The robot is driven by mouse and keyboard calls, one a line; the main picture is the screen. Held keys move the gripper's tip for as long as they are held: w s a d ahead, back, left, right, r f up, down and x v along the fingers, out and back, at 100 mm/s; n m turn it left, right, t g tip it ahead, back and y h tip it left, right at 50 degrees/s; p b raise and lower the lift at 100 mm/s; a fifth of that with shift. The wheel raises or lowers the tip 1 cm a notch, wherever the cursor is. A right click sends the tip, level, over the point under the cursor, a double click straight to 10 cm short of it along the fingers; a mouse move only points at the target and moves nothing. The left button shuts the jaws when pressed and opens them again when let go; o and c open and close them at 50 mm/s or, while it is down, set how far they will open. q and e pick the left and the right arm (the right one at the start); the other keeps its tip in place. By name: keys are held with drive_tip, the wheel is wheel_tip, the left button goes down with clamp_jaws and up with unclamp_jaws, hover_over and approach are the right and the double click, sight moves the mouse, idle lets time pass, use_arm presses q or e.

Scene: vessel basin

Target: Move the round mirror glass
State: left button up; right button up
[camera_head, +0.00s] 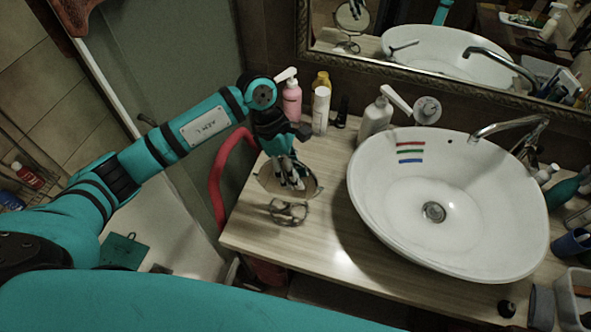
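The disc's support is hidden. My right gripper is not in view.
A pink bottle (291,101), a white bottle (321,110) and a pump bottle (375,120) stand behind. The white basin (385,215) fills the right. The counter's front-left is clear.

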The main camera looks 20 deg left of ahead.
use_arm(q)
drive_tip(key=shift+d+f, duration=0.2)
drive_tip(key=shift+f, duration=0.35)
drive_tip(key=shift+c, duration=0.2)
clamp_jaws()
